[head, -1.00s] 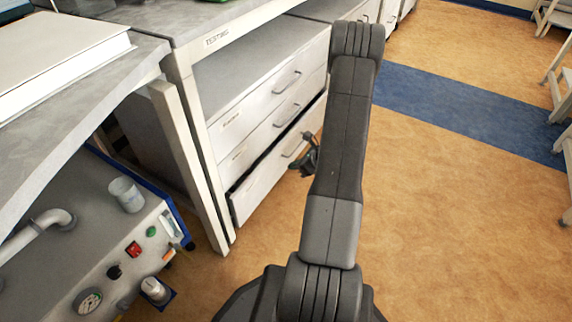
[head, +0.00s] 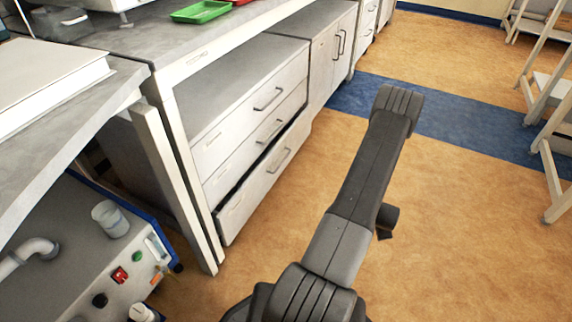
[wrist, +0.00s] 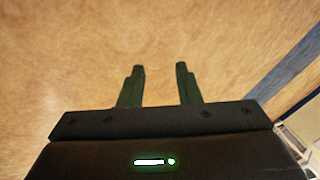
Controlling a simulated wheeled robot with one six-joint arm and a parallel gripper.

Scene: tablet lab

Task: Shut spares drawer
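A white drawer unit under the bench has three stacked drawers with grey bar handles. The bottom drawer (head: 262,184) stands partly out, with a dark gap above its front. The middle drawer (head: 250,146) and top drawer (head: 238,122) look shut. Their labels are too small to read, so I cannot tell which is named spares. My gripper (wrist: 160,76) is open and empty in the wrist view, its two fingers apart over bare floor. In the head view it is mostly hidden behind my arm, to the right of the drawers and clear of them.
A bench leg (head: 178,170) stands just left of the drawers. A machine with a blue edge (head: 120,205) is at the lower left. White shelving frames (head: 550,130) stand at the right. The tan floor (head: 460,240) between is clear, crossed by a blue strip (head: 440,112).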

